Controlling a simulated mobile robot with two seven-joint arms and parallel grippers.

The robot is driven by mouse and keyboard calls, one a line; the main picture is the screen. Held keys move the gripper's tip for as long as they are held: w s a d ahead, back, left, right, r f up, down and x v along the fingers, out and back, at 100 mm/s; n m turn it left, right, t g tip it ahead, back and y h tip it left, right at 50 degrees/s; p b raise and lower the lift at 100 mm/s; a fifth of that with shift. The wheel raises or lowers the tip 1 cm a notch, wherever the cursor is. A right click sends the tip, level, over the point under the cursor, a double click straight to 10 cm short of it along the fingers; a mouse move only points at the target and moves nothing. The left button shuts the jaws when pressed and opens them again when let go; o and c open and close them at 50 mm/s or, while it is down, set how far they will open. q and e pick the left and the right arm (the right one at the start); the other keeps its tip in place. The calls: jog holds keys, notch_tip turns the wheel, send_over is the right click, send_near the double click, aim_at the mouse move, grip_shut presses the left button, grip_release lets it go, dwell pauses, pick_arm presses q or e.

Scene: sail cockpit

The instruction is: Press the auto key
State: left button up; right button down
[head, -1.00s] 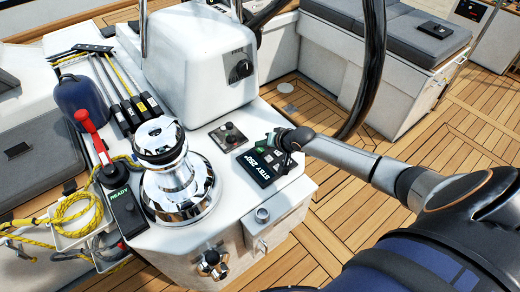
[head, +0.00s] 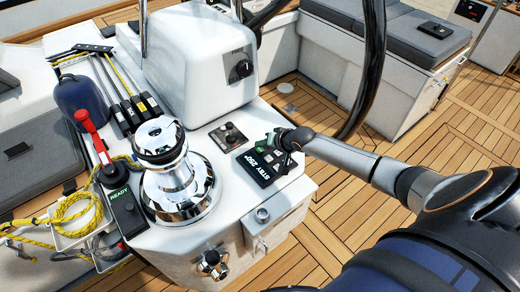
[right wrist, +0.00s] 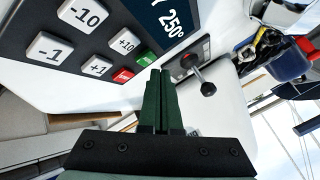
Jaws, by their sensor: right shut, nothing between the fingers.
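The autopilot control panel (head: 266,180) is a dark unit with a display on the white console. In the right wrist view its display (right wrist: 172,18) reads 250°, with the rest cut off. Beside the display are white keys marked -10, -1, +10 and +1, a red key (right wrist: 122,75) and a green key (right wrist: 146,58). The lettering on the red and green keys is too small to read. My right gripper (head: 282,141) is over the panel, shut and empty. Its fingertips (right wrist: 161,76) appear close to the green key; I cannot tell whether they touch. My left gripper is not in view.
A chrome winch (head: 180,185) stands left of the panel. A small lever control (head: 229,136) sits between them. A red-handled lever (head: 88,130) and yellow rope (head: 75,210) are farther left. The black steering wheel rim (head: 368,75) rises behind my right arm.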

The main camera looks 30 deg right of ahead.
jog(key=shift+f, duration=0.15)
jog(key=shift+f, duration=0.3)
jog(key=shift+f+b, duration=0.4)
jog(key=shift+f, duration=0.05)
dwell(0.8)
jog(key=shift+r, duration=0.1)
jog(key=shift+r+p, duration=0.75)
jog(key=shift+p, duration=0.25)
notch_tip(320, 180, up, 3)
jog(key=p, duration=0.2)
jog(key=shift+f+p, duration=0.1)
jog(key=shift+p, duration=0.3)
jog(key=shift+r+p, duration=0.75)
jog(key=shift+r, duration=0.45)
